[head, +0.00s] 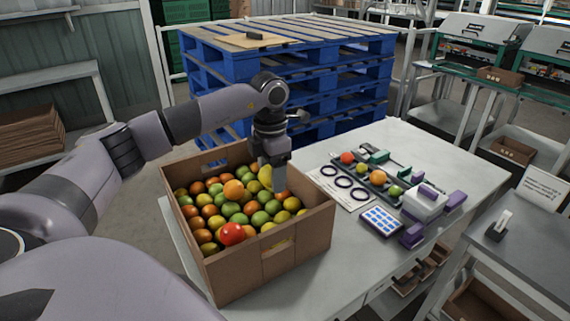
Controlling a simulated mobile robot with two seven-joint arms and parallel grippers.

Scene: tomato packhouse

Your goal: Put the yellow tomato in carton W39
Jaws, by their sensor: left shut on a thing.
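A brown carton (296,237) full of red, orange, green and yellow tomatoes stands on the near left of the table. No W39 mark can be read on it. My left gripper (272,181) points down into the carton's back right part. It is shut on a yellow tomato (264,174), which is partly hidden by the fingers and sits at the level of the other tomatoes. A bright red tomato (231,234) lies on top near the front. My right gripper is not in view.
The grey table (445,150) also holds a sorting tray (374,182) with several tomatoes, a card with three rings (342,182), a white and purple device (424,203) and a blue-and-white pad (381,221). Blue pallets (330,75) are stacked behind. The table's far right is clear.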

